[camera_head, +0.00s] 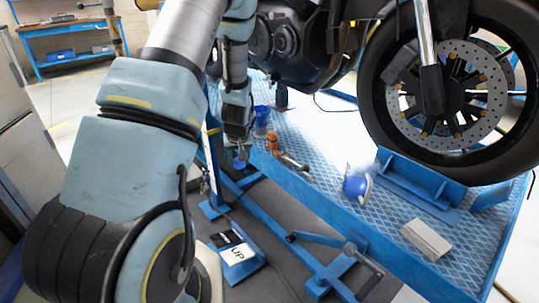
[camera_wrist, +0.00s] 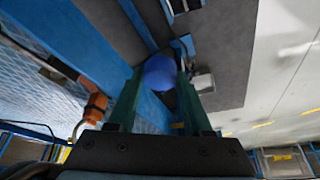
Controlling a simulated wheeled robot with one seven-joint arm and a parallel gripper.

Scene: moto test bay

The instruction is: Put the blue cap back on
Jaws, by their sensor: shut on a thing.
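My gripper (camera_wrist: 158,80) shows in the wrist view with its two green fingers shut on a round blue cap (camera_wrist: 160,70). In the head view my gripper (camera_head: 240,152) hangs at the near edge of the blue lift platform, with a bit of the blue cap (camera_head: 239,163) below it. The cap is off the platform's surface, over the gap by its edge. The fingers hide its sides. I cannot tell which part the cap belongs on.
An orange fitting (camera_head: 272,142) and a blue cup (camera_head: 262,116) are close beside my gripper on the platform (camera_head: 320,150). The motorcycle wheel (camera_head: 455,90) stands behind. A pedal marked UP (camera_head: 238,256) is below.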

